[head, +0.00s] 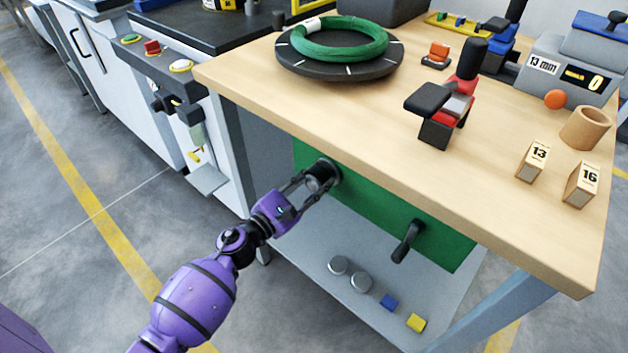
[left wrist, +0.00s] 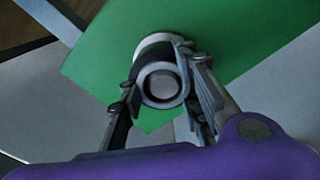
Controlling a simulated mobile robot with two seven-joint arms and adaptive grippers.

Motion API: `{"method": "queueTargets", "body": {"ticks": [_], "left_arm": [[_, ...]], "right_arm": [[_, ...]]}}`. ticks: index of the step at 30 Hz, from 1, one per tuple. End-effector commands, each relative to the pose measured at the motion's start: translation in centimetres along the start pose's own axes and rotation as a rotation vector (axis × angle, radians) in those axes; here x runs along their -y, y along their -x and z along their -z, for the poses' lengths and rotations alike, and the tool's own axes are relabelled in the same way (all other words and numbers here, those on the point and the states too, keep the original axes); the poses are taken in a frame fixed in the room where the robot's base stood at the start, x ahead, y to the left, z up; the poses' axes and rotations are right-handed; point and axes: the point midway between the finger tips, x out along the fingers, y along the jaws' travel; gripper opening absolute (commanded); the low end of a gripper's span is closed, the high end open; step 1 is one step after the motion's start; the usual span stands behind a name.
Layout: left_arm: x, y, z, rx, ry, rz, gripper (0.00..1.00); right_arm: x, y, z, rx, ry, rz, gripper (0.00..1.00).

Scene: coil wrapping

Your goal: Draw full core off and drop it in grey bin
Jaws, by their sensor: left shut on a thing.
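A dark cylindrical core (head: 321,177) sits at the green panel (head: 440,247) on the front of the wooden bench. My left gripper (head: 313,182) is shut on it, one finger on each side. In the left wrist view my left gripper (left wrist: 162,88) has its fingers around the grey, ring-shaped end of the core (left wrist: 161,85). A paler round part (left wrist: 150,43) shows behind it against the green panel. I cannot tell whether the core is still seated on a peg. No bin is clearly recognisable; a dark grey box (head: 388,8) stands partly cut off at the back of the bench. My right gripper is out of view.
A black peg (head: 407,242) sticks out of the panel to the right. A green coil (head: 345,47) lies on a black turntable (head: 300,63) above.

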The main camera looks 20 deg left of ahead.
Motion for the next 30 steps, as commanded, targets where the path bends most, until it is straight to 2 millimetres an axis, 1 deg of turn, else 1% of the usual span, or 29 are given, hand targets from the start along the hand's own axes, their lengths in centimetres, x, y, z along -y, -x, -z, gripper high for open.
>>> {"method": "queueTargets", "body": {"ticks": [30], "left_arm": [[-0.1, 4.2, 0.1, -0.002, 0.0, -0.001, 0.0]], "right_arm": [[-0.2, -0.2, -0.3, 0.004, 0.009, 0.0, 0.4]]}}
